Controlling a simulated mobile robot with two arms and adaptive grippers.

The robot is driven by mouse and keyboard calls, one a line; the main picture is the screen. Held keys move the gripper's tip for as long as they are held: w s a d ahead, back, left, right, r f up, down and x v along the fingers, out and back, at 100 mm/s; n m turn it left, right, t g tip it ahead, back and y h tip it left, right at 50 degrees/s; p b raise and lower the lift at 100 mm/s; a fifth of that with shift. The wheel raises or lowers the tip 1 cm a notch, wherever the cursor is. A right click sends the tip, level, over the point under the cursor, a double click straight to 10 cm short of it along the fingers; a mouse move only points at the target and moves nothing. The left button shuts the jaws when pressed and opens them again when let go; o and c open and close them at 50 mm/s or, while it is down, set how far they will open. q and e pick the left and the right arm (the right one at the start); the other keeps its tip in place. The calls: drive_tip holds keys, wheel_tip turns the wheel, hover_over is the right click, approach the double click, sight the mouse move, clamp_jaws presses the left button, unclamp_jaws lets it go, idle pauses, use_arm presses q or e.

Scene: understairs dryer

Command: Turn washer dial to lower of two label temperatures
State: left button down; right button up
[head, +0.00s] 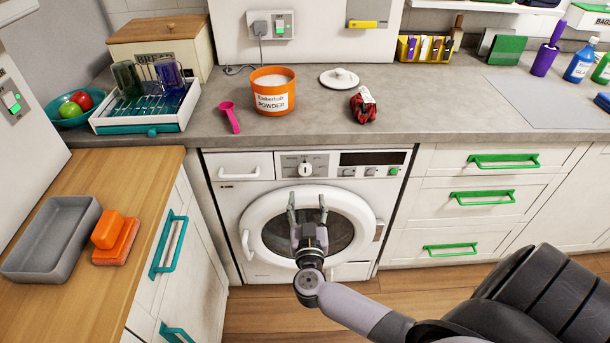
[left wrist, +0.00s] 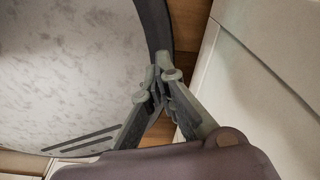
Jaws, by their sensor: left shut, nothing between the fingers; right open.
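The white washer (head: 228,205) is under the grey worktop in the head view, with its round door shut. Its dial (head: 305,169) is a light knob on the grey control panel; its marks are too small to read. A dark red folded item (head: 362,109) lies on the worktop above, with a white label (head: 367,94) whose text I cannot read. My right gripper (head: 307,203) is open and empty in front of the washer door, below the dial, fingers pointing up. My left gripper (left wrist: 163,75) shows only in the left wrist view, shut and empty.
An orange powder tub (head: 273,94), a pink scoop (head: 230,117) and a white lid (head: 339,78) are on the worktop. A dish rack (head: 150,118) stands left. A wooden counter (head: 120,190) is at near left. Green-handled drawers (head: 486,180) are right of the washer.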

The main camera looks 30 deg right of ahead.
sight(306, 172)
drive_tip(key=b+x, duration=0.1)
drive_tip(key=x, duration=1)
drive_tip(key=shift+a, duration=0.15)
use_arm(q)
drive_tip(key=shift+a+f, duration=0.45)
drive_tip(key=shift+f, duration=0.2)
use_arm(e)
drive_tip(key=shift+c, duration=0.5)
drive_tip(key=c, duration=1)
drive_tip(key=p, duration=0.2)
drive_tip(key=m+p, duration=0.1)
drive_tip(key=p, duration=0.1)
drive_tip(key=shift+s+r+m, duration=0.1)
drive_tip(key=shift+r+m, duration=0.1)
drive_tip(key=shift+m, duration=0.1)
drive_tip(key=shift+f+m+p, duration=0.1)
drive_tip(key=shift+m+p, duration=0.25)
drive_tip(key=shift+m, duration=0.05)
drive_tip(key=shift+f+m, duration=0.2)
drive_tip(key=shift+m, duration=1)
use_arm(q)
drive_tip(key=shift+r, duration=2.35)
use_arm(e)
drive_tip(key=shift+m, duration=1.9)
